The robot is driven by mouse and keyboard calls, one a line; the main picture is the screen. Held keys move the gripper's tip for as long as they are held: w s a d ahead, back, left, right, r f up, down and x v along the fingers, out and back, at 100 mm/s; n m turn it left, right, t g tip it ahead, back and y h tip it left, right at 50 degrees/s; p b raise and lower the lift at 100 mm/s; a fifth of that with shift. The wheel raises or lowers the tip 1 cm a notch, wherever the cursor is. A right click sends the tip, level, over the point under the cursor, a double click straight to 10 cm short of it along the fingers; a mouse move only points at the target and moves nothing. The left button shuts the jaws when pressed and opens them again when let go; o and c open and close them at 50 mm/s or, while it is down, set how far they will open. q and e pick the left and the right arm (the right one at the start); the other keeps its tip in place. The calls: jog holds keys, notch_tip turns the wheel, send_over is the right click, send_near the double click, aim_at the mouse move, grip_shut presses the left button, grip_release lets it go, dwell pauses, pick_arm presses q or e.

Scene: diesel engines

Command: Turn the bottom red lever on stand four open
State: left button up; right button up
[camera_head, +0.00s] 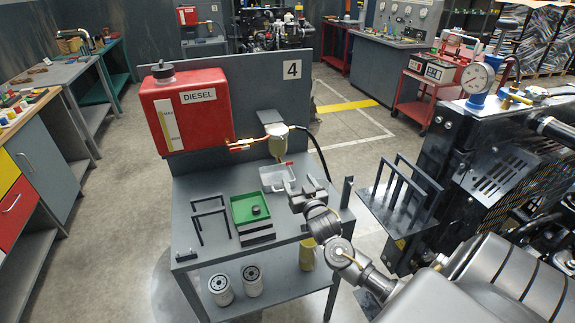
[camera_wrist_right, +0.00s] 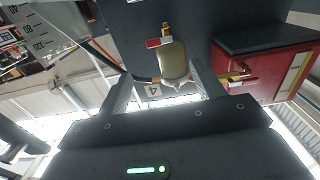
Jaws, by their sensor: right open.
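The bottom red lever (camera_head: 287,163) is a small red handle under the pale filter bowl (camera_head: 277,147) on stand four. In the right wrist view, which looks upside down, the red lever (camera_wrist_right: 153,43) sits by a brass fitting (camera_wrist_right: 165,30) at the bowl's drain end, and the bowl (camera_wrist_right: 173,62) shows between the fingers. My right gripper (camera_head: 303,188) is open and empty, in front of and below the bowl, apart from the lever. It also shows in the right wrist view (camera_wrist_right: 160,88). My left gripper is not in view.
A red diesel tank (camera_head: 184,112) with its own brass outlet valve (camera_head: 243,145) is left of the bowl. A clear tray (camera_head: 274,178) lies below the lever. A large engine (camera_head: 500,160) stands at right.

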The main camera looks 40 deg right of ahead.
aim_at(287, 163)
jog(key=p+x, duration=0.1)
jog(key=x, duration=0.8)
jog(key=shift+p, duration=0.3)
jog(key=shift+w+d+f, duration=0.15)
jog(key=shift+w+d, duration=0.05)
jog(key=shift+w, duration=0.3)
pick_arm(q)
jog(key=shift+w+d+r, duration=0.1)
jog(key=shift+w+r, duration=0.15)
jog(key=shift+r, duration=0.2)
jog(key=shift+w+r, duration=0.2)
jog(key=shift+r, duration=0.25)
pick_arm(e)
jog(key=shift+c, duration=0.7)
jog(key=c, duration=0.8)
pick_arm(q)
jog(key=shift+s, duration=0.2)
pick_arm(e)
jog(key=shift+c, duration=0.2)
